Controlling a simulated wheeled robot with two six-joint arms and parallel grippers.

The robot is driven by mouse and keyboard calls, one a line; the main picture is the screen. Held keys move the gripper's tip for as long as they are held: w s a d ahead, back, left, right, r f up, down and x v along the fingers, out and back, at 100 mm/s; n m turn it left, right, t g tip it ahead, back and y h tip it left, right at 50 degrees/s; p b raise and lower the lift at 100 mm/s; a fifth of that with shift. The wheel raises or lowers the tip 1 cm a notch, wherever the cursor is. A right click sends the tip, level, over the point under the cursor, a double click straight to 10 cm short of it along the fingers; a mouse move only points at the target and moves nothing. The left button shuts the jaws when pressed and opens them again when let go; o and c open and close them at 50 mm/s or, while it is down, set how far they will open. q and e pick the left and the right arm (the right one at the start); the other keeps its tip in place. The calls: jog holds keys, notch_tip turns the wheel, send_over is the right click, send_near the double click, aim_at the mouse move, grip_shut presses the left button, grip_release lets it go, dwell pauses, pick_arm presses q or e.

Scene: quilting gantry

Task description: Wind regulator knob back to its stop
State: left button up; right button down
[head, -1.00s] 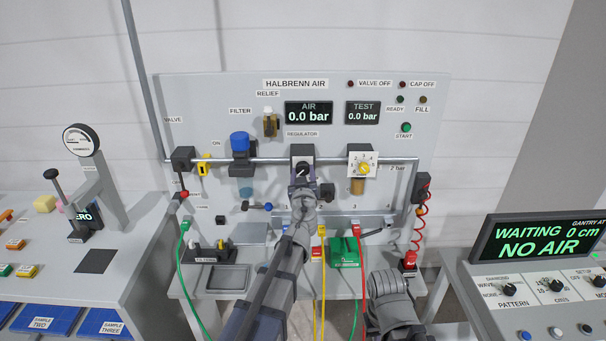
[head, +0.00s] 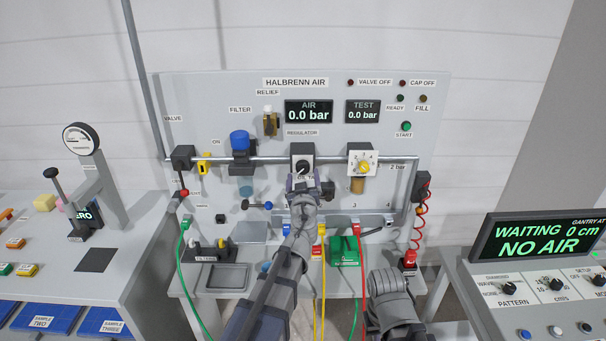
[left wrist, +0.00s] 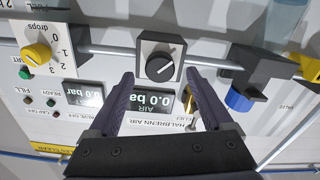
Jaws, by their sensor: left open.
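The regulator knob (head: 302,168) is black and round with a white pointer line, on a block below the REGULATOR label. In the left wrist view the knob (left wrist: 160,67) shows whole, its line slanting. My left gripper (head: 303,184) is just below and in front of the knob. In the left wrist view my left gripper (left wrist: 160,80) is open, with the knob just beyond and between the fingertips, apart from them. The AIR display (head: 308,112) reads 0.0 bar. My right forearm shows at the lower right, but its gripper does not.
A yellow drops dial (head: 364,168) is right of the regulator, and a blue-topped filter (head: 239,142) is left. A pipe (head: 270,159) runs across the panel. Hoses hang below. A green box (head: 344,251) stands on the bench.

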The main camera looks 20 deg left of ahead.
pick_arm(q)
jog(key=v, duration=0.4)
jog(key=shift+s+d, duration=0.1)
jog(key=shift+s, duration=0.2)
jog(key=s+d+f+m+g+y+b, duration=0.1)
jog(key=s+f+g, duration=0.35)
jog(key=f, duration=0.25)
jog(key=s+d+f+g+b, duration=0.1)
jog(key=s+f+g, duration=0.3)
jog(key=s+f, duration=0.3)
jog(key=s+d+f+m+g+h, duration=0.2)
jog(key=s+d+f+m+g, duration=0.2)
jog(key=s, duration=0.4)
jog(key=s+d+f+m+g+h, duration=0.2)
jog(key=s+d+f+m+g, duration=0.2)
jog(key=s+d, duration=0.4)
notch_tip(320, 180, down, 3)
jog(key=shift+s+d+r+g+h+b, duration=0.2)
jog(key=shift+s+g+h+b, duration=0.15)
jog(key=shift+g, duration=0.2)
